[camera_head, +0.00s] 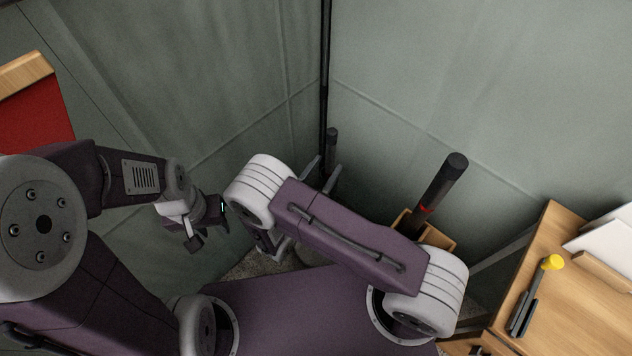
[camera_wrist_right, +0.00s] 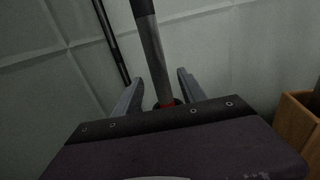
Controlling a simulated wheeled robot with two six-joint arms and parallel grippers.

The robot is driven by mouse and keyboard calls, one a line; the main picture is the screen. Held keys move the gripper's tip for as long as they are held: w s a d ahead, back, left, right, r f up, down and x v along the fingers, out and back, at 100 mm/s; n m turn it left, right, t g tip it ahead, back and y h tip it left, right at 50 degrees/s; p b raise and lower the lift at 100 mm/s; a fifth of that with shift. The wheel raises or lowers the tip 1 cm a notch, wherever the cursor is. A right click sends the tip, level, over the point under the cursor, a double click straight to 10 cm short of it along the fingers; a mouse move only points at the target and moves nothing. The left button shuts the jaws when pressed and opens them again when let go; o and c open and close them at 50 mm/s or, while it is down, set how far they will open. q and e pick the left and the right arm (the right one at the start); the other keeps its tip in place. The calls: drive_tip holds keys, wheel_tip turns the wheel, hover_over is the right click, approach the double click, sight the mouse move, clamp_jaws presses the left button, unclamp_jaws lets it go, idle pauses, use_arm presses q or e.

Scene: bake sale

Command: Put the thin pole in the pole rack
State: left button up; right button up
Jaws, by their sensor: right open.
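A thin dark pole (camera_head: 332,142) stands near the tent corner, its top showing in the head view. In the right wrist view the pole (camera_wrist_right: 152,55) is grey and black with a red band near the gripper. My right gripper (camera_head: 323,172) is open, with one finger on each side of this pole; I cannot tell whether they touch it. The wooden pole rack (camera_head: 437,236) stands to the right, partly hidden by my arm. A thicker dark pole (camera_head: 440,188) with a red band leans in it. My left gripper (camera_head: 207,228) is at the left, its jaw opening unclear.
A black tent post (camera_head: 325,60) rises in the corner behind the thin pole. A wooden table (camera_head: 565,285) with a yellow-tipped item and dark pens is at the right. A red panel with a wooden edge (camera_head: 25,75) is at the left.

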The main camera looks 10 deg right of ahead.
sight(329, 141)
drive_tip(key=shift+x, duration=1.45)
drive_tip(key=shift+c, duration=0.2)
clamp_jaws()
wheel_tip(329, 141, up, 10)
drive_tip(key=p, duration=0.8)
drive_tip(key=shift+p, duration=0.4)
